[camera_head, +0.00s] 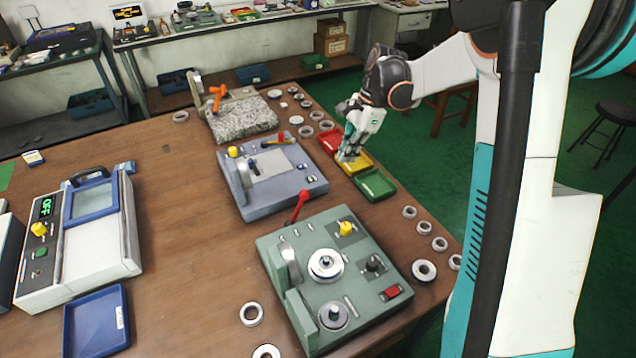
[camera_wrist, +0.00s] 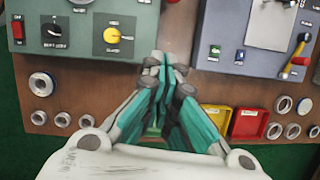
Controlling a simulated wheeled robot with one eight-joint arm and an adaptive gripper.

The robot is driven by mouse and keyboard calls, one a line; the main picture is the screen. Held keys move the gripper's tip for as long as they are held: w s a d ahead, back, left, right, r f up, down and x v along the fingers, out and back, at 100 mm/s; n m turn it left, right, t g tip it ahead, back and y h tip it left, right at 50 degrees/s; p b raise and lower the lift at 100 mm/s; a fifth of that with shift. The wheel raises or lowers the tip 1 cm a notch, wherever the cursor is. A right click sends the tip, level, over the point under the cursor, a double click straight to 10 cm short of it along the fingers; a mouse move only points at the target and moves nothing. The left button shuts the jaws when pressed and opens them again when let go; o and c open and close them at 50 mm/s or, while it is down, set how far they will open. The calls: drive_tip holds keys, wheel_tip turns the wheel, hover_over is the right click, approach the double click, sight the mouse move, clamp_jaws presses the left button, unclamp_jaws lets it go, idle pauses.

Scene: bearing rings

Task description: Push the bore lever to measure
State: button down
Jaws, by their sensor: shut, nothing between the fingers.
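Which lever is the bore lever I cannot tell for sure. A red-tipped lever (camera_head: 300,207) stands up at the back edge of the green device (camera_head: 268,245). The blue-grey device (camera_head: 270,204) has a red and yellow lever (camera_head: 281,137) at its far side; a lever with a yellow and red handle shows in the wrist view (camera_wrist: 297,63). An orange handle (camera_head: 217,92) stands at the granite block (camera_head: 240,118). My gripper (camera_head: 346,156) is shut and empty, pointing down over the trays; its fingertips (camera_wrist: 166,64) show between the two devices. It appears apart from every lever.
Red (camera_head: 330,140), yellow (camera_head: 362,163) and green (camera_head: 375,184) trays lie along the right table edge. Several metal rings (camera_head: 424,270) lie around the devices. A display unit (camera_head: 80,238) and blue tray (camera_head: 96,322) are at left. The wooden table (camera_head: 180,210) between is clear.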

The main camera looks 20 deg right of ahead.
drive_tip(key=shift+f, duration=0.4)
drive_tip(key=a+f+b, duration=0.4)
drive_tip(key=a+f, duration=0.3)
drive_tip(key=f, duration=0.2)
drive_tip(key=shift+s+a, duration=0.15)
idle(0.6)
